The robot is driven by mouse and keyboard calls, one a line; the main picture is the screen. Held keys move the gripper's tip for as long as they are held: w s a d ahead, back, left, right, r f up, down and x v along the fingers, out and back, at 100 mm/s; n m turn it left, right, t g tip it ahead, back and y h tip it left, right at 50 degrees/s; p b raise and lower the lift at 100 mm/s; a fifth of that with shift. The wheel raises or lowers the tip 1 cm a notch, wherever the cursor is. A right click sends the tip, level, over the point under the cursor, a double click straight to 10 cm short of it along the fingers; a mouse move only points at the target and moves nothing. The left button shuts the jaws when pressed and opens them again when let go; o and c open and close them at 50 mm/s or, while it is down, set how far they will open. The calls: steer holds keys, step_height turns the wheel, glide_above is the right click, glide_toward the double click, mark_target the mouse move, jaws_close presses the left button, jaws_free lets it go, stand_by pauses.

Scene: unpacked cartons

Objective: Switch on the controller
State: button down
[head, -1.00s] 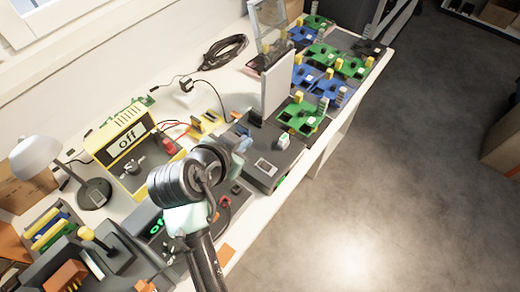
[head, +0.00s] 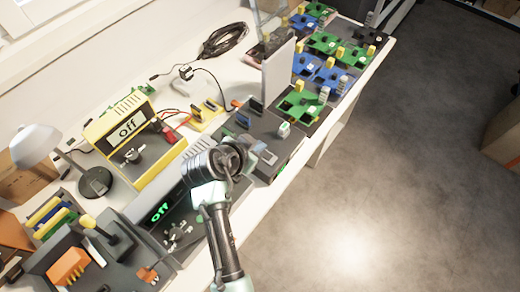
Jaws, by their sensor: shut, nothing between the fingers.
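A dark grey box (head: 268,128) stands on the bench near its front edge, with a pale rocker or knob (head: 284,130) on top and a small green light on its front side. A grey unit (head: 170,205) with a green "off" display (head: 160,213) and knobs stands to the left. A yellow-framed meter (head: 118,128) also reads "off". I cannot tell which of these is the controller. My gripper (head: 264,153) is shut and empty, over the near part of the dark box. My wrist hides part of that box; the fingertips are small, and contact cannot be told.
A white upright panel (head: 279,72) stands behind the dark box. Green and blue circuit boards (head: 325,45) fill the far right of the bench (head: 190,62). A lamp (head: 36,145), a joystick unit (head: 110,240) and a black cable coil (head: 224,40) are at left and back.

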mark_target(266, 155)
steer(key=x, duration=0.3)
steer(key=shift+f, duration=0.1)
step_height(266, 155, down, 2)
steer(key=shift+a+f, duration=0.15)
steer(key=shift+f, duration=0.05)
steer(key=shift+w+a+f, duration=0.1)
steer(key=shift+f, duration=0.5)
